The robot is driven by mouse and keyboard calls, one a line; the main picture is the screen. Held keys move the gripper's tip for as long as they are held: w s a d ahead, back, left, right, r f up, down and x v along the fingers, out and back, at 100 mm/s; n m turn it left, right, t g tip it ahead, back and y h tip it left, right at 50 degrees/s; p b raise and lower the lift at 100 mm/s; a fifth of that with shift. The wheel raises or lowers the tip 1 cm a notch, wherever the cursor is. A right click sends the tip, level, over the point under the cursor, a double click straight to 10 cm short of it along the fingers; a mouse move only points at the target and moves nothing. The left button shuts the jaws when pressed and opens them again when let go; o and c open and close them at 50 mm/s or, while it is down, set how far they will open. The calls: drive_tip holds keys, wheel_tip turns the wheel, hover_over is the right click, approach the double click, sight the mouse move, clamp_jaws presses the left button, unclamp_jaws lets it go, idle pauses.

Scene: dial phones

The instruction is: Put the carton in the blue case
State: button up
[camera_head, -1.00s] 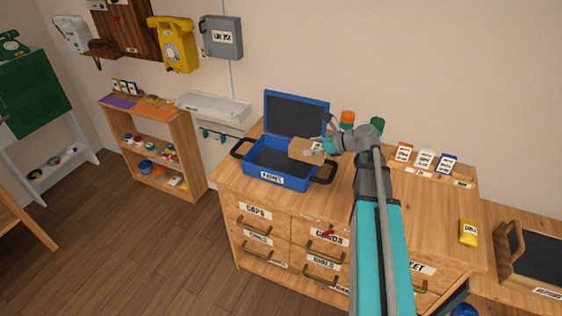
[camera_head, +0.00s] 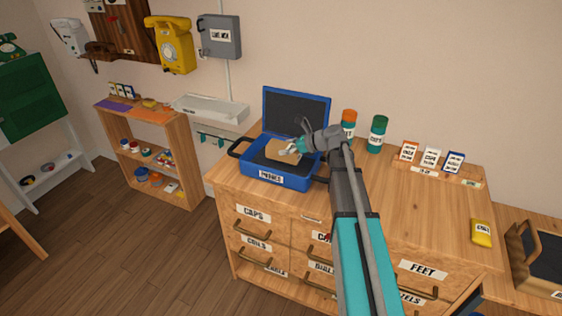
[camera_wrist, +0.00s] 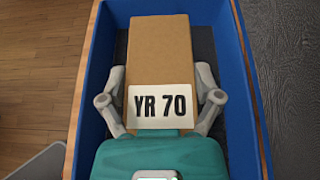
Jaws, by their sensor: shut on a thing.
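The carton (camera_wrist: 172,60) is a brown box with a white "YR 70" label. In the head view the carton (camera_head: 281,151) is over the left-middle part of the blue case (camera_head: 262,177). The case lies open on the wooden cabinet with its lid (camera_head: 296,108) raised behind it. My gripper (camera_wrist: 161,102) is shut on the carton, one finger on each side. In the wrist view the carton lies between the blue case walls (camera_wrist: 95,70), over the dark lining. Whether it touches the case floor I cannot tell. The gripper also shows in the head view (camera_head: 294,151).
On the cabinet top (camera_head: 400,200) stand an orange-capped jar (camera_head: 348,124), a green jar (camera_head: 377,134) and several small cards at the back right. A yellow packet (camera_head: 480,233) lies at the right. The middle of the top is clear.

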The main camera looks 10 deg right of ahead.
drive_tip(key=shift+w+a+f, duration=0.1)
drive_tip(key=shift+w+f, duration=0.1)
idle(0.3)
drive_tip(key=shift+w+a+f+b, duration=0.15)
drive_tip(key=shift+w+f+b, duration=0.1)
drive_tip(key=shift+f+b, duration=1.7)
drive_tip(key=shift+b, duration=0.05)
drive_tip(key=shift+f, duration=0.1)
drive_tip(key=o, duration=1.1)
drive_tip(key=shift+r, duration=0.2)
drive_tip(key=p+v, duration=0.4)
drive_tip(key=v, duration=0.6)
drive_tip(key=shift+s+r+p, duration=0.1)
drive_tip(key=shift+r+p, duration=0.05)
drive_tip(key=shift+p, duration=0.25)
drive_tip(key=shift+v, duration=0.8)
